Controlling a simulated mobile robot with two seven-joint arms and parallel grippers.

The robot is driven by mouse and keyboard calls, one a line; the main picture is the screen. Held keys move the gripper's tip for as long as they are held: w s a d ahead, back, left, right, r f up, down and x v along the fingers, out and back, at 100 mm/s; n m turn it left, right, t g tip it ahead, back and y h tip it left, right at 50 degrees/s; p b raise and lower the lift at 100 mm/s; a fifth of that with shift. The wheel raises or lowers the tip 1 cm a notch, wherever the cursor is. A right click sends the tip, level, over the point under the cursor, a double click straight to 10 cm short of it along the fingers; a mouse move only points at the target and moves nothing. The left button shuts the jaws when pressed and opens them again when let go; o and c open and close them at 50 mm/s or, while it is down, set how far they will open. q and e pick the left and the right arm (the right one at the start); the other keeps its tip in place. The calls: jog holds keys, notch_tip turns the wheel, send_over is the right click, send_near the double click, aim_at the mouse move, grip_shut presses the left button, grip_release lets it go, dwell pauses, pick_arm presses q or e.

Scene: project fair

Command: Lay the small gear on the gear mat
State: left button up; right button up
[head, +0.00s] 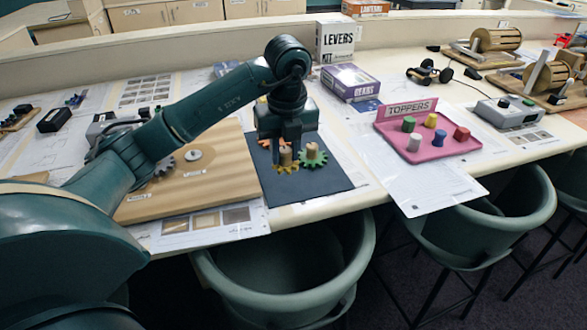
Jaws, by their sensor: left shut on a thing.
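The dark gear mat (335,180) lies on the table, left of centre. My left gripper (286,150) points down over it and is shut on the wooden knob of a small yellow gear (287,168). The yellow gear is at the mat, but I cannot tell whether it rests on it or is just above. A green gear (313,161) with a wooden knob stands on the mat just right of the yellow one. A bit of an orange piece (265,143) shows behind, left of the fingers, partly hidden. My right gripper is not in view.
A wooden board (225,190) lies left of the mat. A purple gears box (351,83) and a white levers box (335,42) stand behind. A pink toppers tray (450,150) with several coloured pieces is to the right. Green chairs (365,250) line the front edge.

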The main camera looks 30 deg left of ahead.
pick_arm(q)
notch_tip(320, 180, down, 3)
jog(key=shift+a+r, duration=0.1)
jog(key=shift+r, duration=0.05)
notch_tip(320, 180, down, 4)
jog(key=shift+r, duration=0.25)
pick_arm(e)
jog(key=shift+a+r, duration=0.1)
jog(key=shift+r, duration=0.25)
pick_arm(q)
jog(key=shift+f, duration=0.1)
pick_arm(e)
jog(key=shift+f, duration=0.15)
pick_arm(q)
jog(key=o, duration=1)
